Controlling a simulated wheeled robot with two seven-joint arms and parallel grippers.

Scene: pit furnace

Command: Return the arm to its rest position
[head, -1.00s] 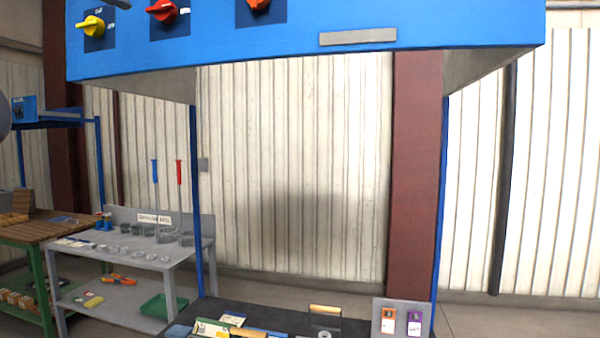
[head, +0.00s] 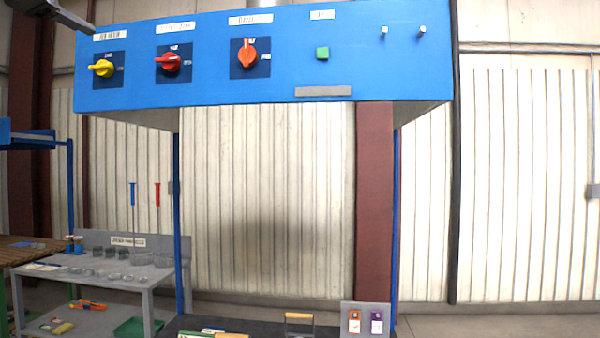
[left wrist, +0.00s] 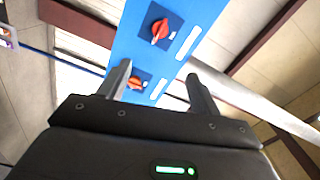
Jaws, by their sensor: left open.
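In the left wrist view my left gripper (left wrist: 158,84) is open, with nothing between its fingers. Beyond the fingers is the blue control panel (left wrist: 138,45) with two red-orange knobs, one past the fingertips and one seen between the fingers. In the head view the blue panel (head: 280,75) spans the top, with a yellow knob (head: 102,68), a red knob (head: 172,63), an orange knob (head: 250,55) and a green button (head: 322,53). A dark part of my left arm shows at the top left corner of the head view. My right gripper is not in view.
A grey bench (head: 150,270) with small cups stands at the lower left, beside a wooden table (head: 22,252). A dark table (head: 270,325) with a handled item and a grey plate (head: 366,318) is below the panel. The floor at the lower right is clear.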

